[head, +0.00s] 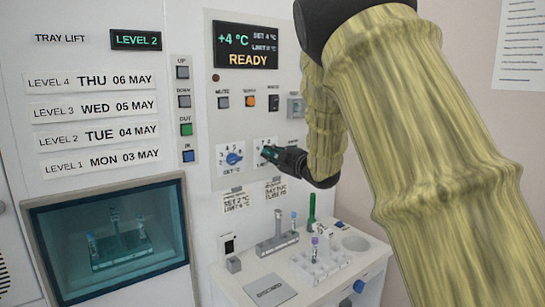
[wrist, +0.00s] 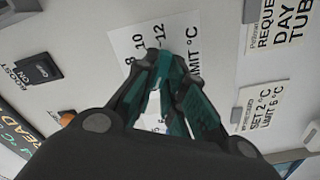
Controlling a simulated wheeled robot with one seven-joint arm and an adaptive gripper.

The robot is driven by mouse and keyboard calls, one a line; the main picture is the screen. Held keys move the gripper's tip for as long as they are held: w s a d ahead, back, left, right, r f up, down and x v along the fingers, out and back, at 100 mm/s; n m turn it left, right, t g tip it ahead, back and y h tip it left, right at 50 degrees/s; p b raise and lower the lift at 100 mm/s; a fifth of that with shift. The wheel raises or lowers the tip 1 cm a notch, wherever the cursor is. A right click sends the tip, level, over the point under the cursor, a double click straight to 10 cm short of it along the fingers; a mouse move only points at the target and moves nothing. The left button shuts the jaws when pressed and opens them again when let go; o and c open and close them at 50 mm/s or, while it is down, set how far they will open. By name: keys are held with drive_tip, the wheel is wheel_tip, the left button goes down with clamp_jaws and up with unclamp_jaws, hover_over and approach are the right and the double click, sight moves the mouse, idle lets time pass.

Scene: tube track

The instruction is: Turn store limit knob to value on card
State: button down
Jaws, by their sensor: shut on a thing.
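My gripper (head: 270,155) is at the limit dial on the panel, its teal fingertips shut on the limit knob. In the wrist view, the gripper fingers (wrist: 172,65) cover the knob, so its pointer is hidden. The limit dial plate (wrist: 127,42) shows 8, 10, 12 and "LIMIT °C" around the fingers. A card (head: 236,201) below the dials reads SET 2 °C, LIMIT 6 °C; this card (wrist: 262,108) also shows in the wrist view. The display (head: 244,47) reads +4 °C, SET 4 °C, a LIMIT value that looks like 8 °C, and READY.
The blue set knob (head: 234,158) is just left of my gripper. Buttons (head: 249,101) line the panel above. A request card (head: 275,188) hangs beside the value card. Below, a white shelf holds a tube rack (head: 322,262) and tubes. A tray lift window (head: 110,240) is at lower left.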

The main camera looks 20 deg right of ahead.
drive_tip(key=shift+f, duration=0.1)
drive_tip(key=c, duration=1.5)
unclamp_jaws()
drive_tip(key=shift+d, duration=0.1)
drive_tip(key=shift+s, duration=0.1)
drive_tip(key=v, duration=1.2)
